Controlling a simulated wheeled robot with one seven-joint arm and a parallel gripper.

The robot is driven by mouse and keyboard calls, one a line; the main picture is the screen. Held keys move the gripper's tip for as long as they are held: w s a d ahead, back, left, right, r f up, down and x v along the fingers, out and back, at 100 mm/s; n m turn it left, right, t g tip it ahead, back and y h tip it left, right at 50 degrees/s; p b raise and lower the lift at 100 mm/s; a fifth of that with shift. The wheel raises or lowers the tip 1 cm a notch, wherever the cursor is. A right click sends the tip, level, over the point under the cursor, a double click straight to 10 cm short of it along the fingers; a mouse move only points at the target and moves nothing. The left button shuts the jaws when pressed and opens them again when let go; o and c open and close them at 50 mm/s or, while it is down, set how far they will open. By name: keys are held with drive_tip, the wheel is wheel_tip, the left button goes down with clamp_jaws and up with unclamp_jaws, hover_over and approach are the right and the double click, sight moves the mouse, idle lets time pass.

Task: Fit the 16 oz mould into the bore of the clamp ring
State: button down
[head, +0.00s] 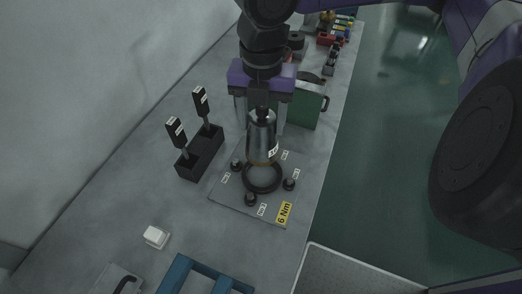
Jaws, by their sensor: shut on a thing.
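The mould (262,143) is a shiny metal cylinder with a dark knob on top and a small white label on its side. My gripper (260,108) is shut on the knob and holds the mould upright. The clamp ring (262,188) is a black ring lying on a grey plate (230,199), with dark knobs around it. The mould's lower end overlaps the far part of the ring in the picture. I cannot tell whether it touches the ring or hangs above it. The bore is partly hidden by the mould.
A black holder (199,160) with two upright black-handled tools stands left of the plate. A green case (306,106) stands behind it. A small white block (156,236) and a blue frame (190,270) lie nearer. The bench's right edge is close to the plate.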

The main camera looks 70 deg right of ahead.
sight(262, 152)
wheel_tip(262, 152, down, 11)
idle(0.5)
drive_tip(key=shift+f, duration=0.15)
drive_tip(key=shift+c, duration=2.3)
unclamp_jaws()
